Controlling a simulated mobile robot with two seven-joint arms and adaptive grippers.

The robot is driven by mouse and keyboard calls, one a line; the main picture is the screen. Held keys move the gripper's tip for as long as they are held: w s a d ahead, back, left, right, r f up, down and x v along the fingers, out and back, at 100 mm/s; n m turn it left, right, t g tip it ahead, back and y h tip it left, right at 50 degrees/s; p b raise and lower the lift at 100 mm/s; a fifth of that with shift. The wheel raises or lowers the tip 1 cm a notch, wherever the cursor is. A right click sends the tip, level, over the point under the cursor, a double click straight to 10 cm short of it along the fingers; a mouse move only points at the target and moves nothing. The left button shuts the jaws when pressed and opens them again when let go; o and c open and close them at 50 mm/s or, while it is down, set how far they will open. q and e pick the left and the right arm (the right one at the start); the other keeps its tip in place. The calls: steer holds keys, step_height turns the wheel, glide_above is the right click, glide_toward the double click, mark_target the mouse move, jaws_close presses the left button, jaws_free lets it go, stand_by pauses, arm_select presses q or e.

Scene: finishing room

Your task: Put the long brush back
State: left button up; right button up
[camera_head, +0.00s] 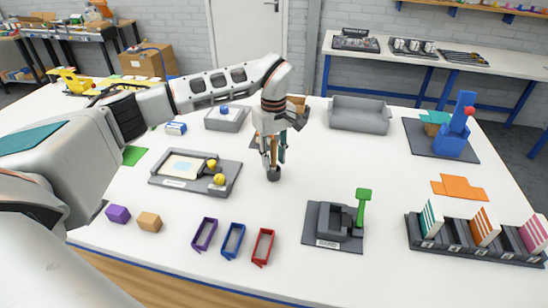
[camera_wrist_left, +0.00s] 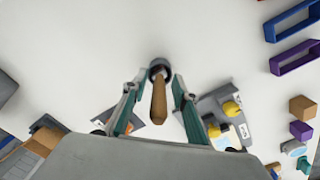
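A wooden handle, which looks like the long brush (camera_wrist_left: 158,103), rises between the fingers of my left gripper (camera_head: 272,160), with a dark round piece (camera_head: 273,174) at its lower end on the table. I cannot tell whether that dark piece is the brush's own head or a small holder. In the left wrist view the left gripper (camera_wrist_left: 157,90) has a finger on each side of the handle, with visible gaps, so it is open. In the head view the fingers partly hide the handle. My right gripper is not in view.
A grey tray with yellow knobs (camera_head: 190,190) lies left of the gripper. A dark block with a green handle (camera_head: 335,225) stands front right. Purple, blue and red frames (camera_head: 233,240) lie in front. A slotted rack (camera_head: 475,245) and grey bin (camera_head: 360,115) stand right.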

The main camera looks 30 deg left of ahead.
mark_target(274, 140)
arm_select(q)
step_height(274, 140, up, 11)
steer(key=shift+r, duration=0.7)
stand_by(0.3)
